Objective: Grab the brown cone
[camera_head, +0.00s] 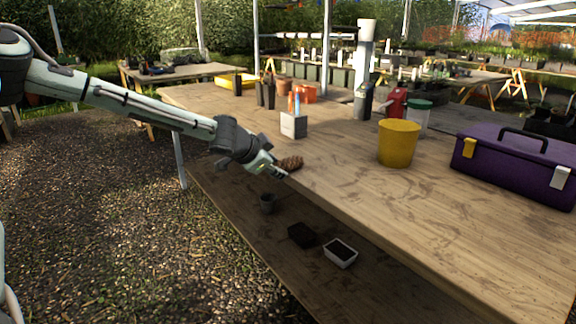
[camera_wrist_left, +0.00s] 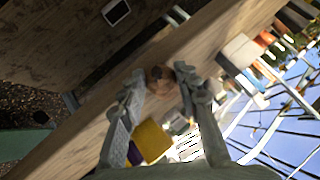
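The brown cone (camera_head: 290,162), a scaly pine cone, lies at the near left edge of the wooden table. My left gripper (camera_head: 280,172) is right at it, low over the table edge, and covers part of its left side. In the left wrist view, the cone (camera_wrist_left: 160,76) shows between the tips of the left gripper (camera_wrist_left: 160,82). The fingers are spread about as wide as the cone, one on each side. Whether they touch it is unclear. My right gripper is not in view.
The wooden table (camera_head: 340,190) is bare around the cone. A white block holder (camera_head: 293,125) stands behind it. A yellow pot (camera_head: 398,143) and a purple toolbox (camera_head: 520,165) stand to the right. A lower shelf (camera_head: 255,225) holds small pots.

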